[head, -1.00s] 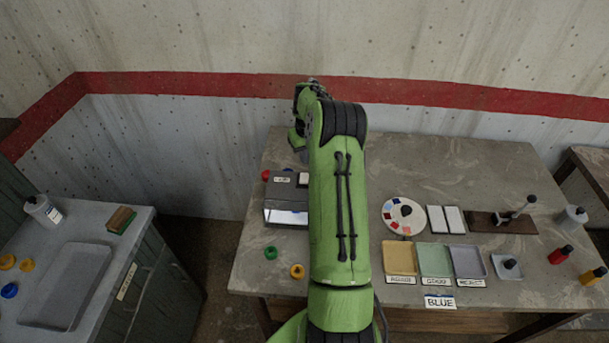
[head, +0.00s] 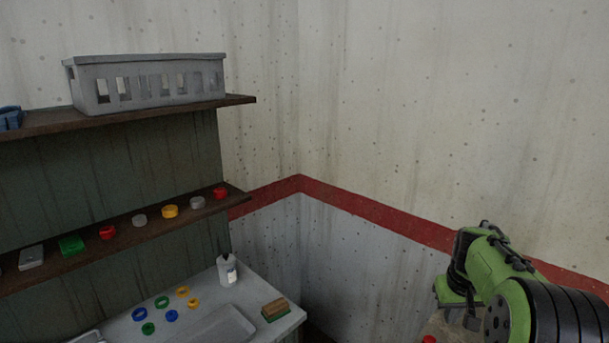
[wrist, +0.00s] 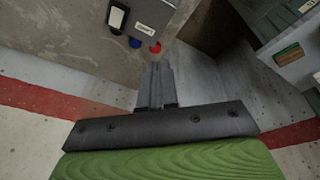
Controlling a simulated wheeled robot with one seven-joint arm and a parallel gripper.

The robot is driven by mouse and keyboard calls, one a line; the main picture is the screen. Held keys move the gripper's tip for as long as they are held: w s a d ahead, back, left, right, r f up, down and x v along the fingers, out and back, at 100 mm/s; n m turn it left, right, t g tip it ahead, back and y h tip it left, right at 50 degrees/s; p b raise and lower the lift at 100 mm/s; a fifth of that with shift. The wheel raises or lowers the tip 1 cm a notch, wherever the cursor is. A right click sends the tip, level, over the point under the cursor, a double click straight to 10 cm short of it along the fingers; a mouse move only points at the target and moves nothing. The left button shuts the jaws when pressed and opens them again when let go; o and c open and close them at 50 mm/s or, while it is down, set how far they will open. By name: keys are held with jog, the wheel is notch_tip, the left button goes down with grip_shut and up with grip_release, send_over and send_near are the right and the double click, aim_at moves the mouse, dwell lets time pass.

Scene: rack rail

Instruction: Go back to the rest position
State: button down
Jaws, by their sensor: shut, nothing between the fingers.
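My gripper (wrist: 156,84) shows in the wrist view with its two fingers together and nothing between them. It is in the air near the edge of the worktable (wrist: 85,45), with the floor gap beside it. In the head view my green arm is at the lower right, and the fingers cannot be made out there.
A side counter holds a white bottle (head: 227,270), a brush (head: 275,309), a grey tray (head: 222,328) and several coloured rings. Shelves above it carry a grey basket (head: 148,80) and small coloured parts. A red cap (wrist: 155,48) lies near my fingers on the worktable.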

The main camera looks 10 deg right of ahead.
jog(key=s+a+r+n+b, duration=0.1)
jog(key=s+a+r, duration=0.4)
jog(key=a, duration=0.5)
jog(key=s+a+f+t+b, duration=0.1)
jog(key=s+a, duration=0.5)
jog(key=s, duration=0.4)
jog(key=s+a+n+t+y+b, duration=0.1)
jog(key=s+a+t, duration=0.1)
jog(key=s+a, duration=0.5)
jog(key=s, duration=0.3)
jog(key=shift+f+y, duration=0.3)
jog(key=shift+f, duration=0.1)
